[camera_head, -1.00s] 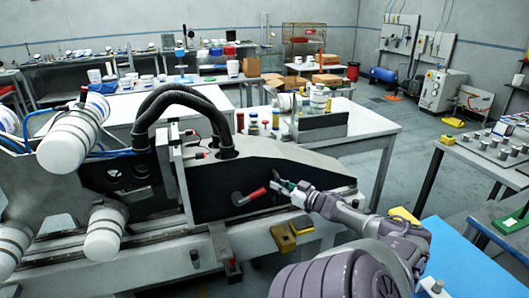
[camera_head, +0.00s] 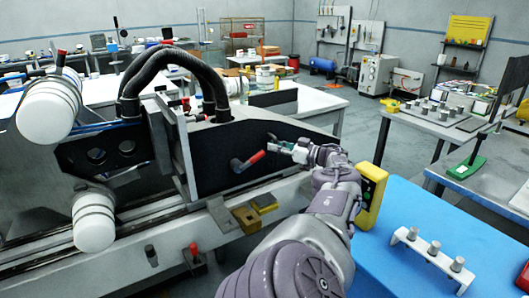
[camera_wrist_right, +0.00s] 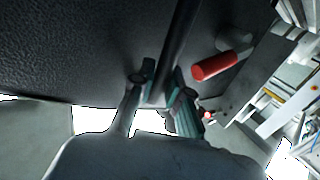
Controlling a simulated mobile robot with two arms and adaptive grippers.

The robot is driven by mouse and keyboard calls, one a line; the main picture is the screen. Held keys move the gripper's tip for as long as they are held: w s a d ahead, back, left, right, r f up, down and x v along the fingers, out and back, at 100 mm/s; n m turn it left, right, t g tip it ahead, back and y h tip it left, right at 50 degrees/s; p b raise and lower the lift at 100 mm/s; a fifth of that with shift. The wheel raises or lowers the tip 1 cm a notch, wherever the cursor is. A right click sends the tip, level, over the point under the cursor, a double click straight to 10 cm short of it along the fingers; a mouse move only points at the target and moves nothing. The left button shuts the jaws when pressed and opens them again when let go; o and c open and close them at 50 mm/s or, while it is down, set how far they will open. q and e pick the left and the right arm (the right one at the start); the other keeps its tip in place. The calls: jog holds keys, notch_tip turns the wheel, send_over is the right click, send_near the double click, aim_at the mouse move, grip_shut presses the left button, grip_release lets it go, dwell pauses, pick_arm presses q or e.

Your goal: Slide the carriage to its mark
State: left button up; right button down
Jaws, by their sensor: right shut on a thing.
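The carriage (camera_head: 212,155) is a dark-faced block with a pale sloped top and an upright plate, sitting on the pale rail bed (camera_head: 110,262). A lever with a red grip (camera_head: 255,158) sticks out of its dark face. My right gripper (camera_head: 273,143) is at that face, right of the lever. In the right wrist view, the gripper's fingers (camera_wrist_right: 160,88) are closed around a dark bar handle (camera_wrist_right: 180,45), with the red grip (camera_wrist_right: 215,66) beside them. The carriage's mark cannot be made out. My left gripper is out of view.
Yellow blocks (camera_head: 246,218) and a red-handled clamp (camera_head: 194,250) sit along the rail's front. A blue-topped table (camera_head: 400,265) at right holds a yellow box (camera_head: 371,196) and a white peg rack (camera_head: 425,254), close to my right arm. Black hoses (camera_head: 180,60) arch over the carriage.

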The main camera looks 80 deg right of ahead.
aim_at(260, 135)
jog(key=shift+w+a, duration=0.1)
jog(key=shift+w, duration=0.25)
jog(key=shift+w+a+y, duration=0.1)
jog(key=shift+a+y, duration=0.05)
jog(key=shift+y, duration=0.15)
jog(key=c, duration=1.5)
grip_release()
jog(key=shift+w+a+n, duration=0.1)
jog(key=shift+w+n, duration=0.05)
jog(key=shift+n, duration=0.15)
jog(key=o, duration=0.4)
jog(key=shift+w+a, duration=0.2)
jog(key=shift+w, duration=0.45)
jog(key=shift+c, duration=0.2)
jog(key=shift+s+d, duration=0.15)
jog(key=shift+s, duration=0.3)
jog(key=shift+r, duration=0.85)
jog(key=shift+w+d+r, duration=0.15)
jog(key=shift+d+r, duration=0.25)
jog(key=shift+r, duration=0.3)
jog(key=r, duration=0.2)
jog(key=a+r, duration=0.1)
jog(key=r, duration=0.2)
jog(key=shift+a+r, duration=0.15)
jog(key=shift+r, duration=0.1)
jog(key=shift+d+r, duration=0.25)
jog(key=shift+r, duration=0.45)
